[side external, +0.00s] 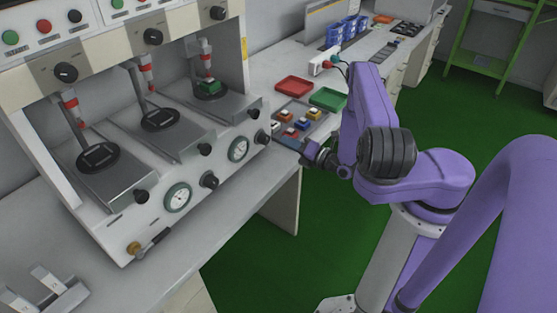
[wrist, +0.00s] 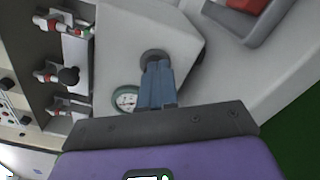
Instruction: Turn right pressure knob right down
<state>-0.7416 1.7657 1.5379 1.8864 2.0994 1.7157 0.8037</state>
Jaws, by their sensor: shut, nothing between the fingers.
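The right pressure knob (side external: 262,137) is a dark round knob on the machine's front panel, just right of the right pressure gauge (side external: 238,149). My gripper (side external: 277,141) reaches it from the right, with its fingertips close to the knob. In the wrist view the fingers (wrist: 155,72) are together and point at the dark knob (wrist: 152,55), covering part of it. Nothing is held between them. Whether the fingertips touch the knob cannot be told. The right gauge also shows in the wrist view (wrist: 126,100), beside the fingers.
The left gauge (side external: 178,197) and another dark knob (side external: 209,180) are on the same panel. Press stations stand above. A red tray (side external: 293,90), a green tray (side external: 328,99) and several small coloured pieces lie on the bench behind my gripper. Open floor lies right of the bench.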

